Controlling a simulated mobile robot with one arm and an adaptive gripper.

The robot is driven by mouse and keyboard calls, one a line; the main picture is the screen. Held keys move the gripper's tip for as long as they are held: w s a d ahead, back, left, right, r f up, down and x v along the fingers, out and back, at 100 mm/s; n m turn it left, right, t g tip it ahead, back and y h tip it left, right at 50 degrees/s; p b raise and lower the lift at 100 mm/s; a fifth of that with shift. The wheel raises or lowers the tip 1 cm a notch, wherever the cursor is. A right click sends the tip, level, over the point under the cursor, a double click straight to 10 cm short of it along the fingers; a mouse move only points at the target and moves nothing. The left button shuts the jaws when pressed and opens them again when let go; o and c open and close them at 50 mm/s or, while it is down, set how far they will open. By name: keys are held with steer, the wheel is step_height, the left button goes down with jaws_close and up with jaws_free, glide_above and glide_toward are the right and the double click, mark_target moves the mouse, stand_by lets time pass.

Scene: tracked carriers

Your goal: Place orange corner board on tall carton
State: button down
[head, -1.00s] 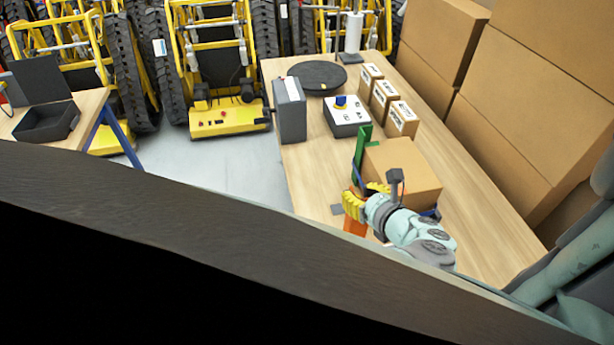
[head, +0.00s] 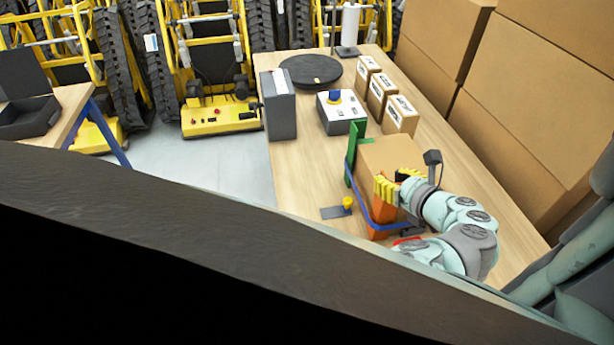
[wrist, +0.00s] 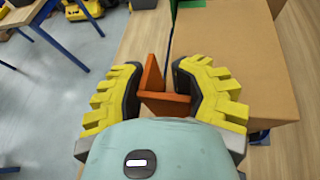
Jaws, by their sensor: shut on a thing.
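The brown tall carton (head: 392,152) stands on the wooden table, and its side and top show in the wrist view (wrist: 232,58). A green corner board (head: 355,150) stands upright at its far left corner. My gripper (head: 391,188) is shut on the orange corner board (head: 381,213), which is upright at the carton's near left corner. In the wrist view the board's L-shaped end (wrist: 152,78) shows between my yellow fingers (wrist: 158,92). I cannot tell whether the board touches the carton. A blue strap (head: 363,200) runs loosely around that side. My fingers hide part of the board.
A grey plate with a yellow knob (head: 336,212) lies left of the carton. Behind stand a white control box (head: 341,118), small labelled cartons (head: 400,118), a grey box (head: 279,115) and a black disc (head: 311,71). Big cartons (head: 520,115) line the right side.

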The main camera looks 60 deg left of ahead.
steer(key=shift+s+a+f, duration=0.1)
steer(key=shift+f, duration=0.45)
steer(key=shift+r, duration=0.15)
steer(key=c, duration=0.5)
jaws_free()
steer(key=p+v, duration=0.1)
steer(key=v, duration=1.1)
